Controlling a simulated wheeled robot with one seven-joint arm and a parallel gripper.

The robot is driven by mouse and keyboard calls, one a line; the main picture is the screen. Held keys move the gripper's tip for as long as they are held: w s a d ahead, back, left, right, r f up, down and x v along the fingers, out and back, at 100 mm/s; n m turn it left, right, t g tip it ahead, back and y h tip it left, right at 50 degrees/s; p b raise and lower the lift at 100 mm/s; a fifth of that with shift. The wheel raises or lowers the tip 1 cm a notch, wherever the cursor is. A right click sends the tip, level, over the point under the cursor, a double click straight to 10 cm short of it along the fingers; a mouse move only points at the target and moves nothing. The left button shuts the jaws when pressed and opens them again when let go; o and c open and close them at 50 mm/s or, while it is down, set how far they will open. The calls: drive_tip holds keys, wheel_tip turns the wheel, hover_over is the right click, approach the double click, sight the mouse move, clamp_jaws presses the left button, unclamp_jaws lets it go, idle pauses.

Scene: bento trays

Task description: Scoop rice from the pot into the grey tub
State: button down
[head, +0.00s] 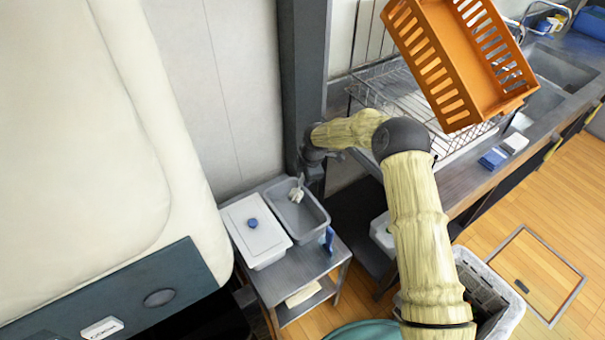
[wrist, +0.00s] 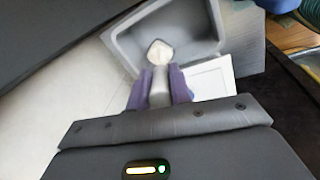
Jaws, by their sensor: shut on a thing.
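My gripper (wrist: 160,84) is shut on the grey handle of a scoop (wrist: 159,94), between two purple fingers. A whitish lump (wrist: 160,52), which looks like rice, fills the scoop's end. The grey tub (wrist: 204,18) lies behind and around the scoop end in the wrist view. In the head view, the scoop's pale end (head: 297,192) shows over the grey tub (head: 318,230), near its back. I cannot tell how high it is above the tub floor. No rice shows clearly in the tub. I cannot make out the pot for certain.
The tub stands on a small metal table (head: 300,275), beside a white box with a blue-knobbed lid (head: 270,241). A dark post (head: 303,80) rises close behind. A large cream appliance (head: 100,130) fills the left. An orange basket (head: 432,65) and wire rack (head: 385,92) are at upper right.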

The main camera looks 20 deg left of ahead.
drive_tip(key=s+d+f+t+y+b, duration=0.1)
drive_tip(key=d+f+y+b, duration=0.7)
drive_tip(key=b, duration=0.8)
wheel_tip(320, 180, down, 2)
drive_tip(key=shift+s+d+f+m+t+y+b, duration=0.15)
drive_tip(key=shift+s+d+m+t+y+b, duration=0.35)
drive_tip(key=shift+y, duration=0.7)
drive_tip(key=shift+w+f, duration=0.1)
drive_tip(key=shift+w, duration=0.1)
drive_tip(key=shift+f+y+b, duration=0.3)
drive_tip(key=shift+b, duration=0.9)
drive_tip(key=shift+d+b, duration=0.15)
drive_tip(key=shift+b, duration=0.4)
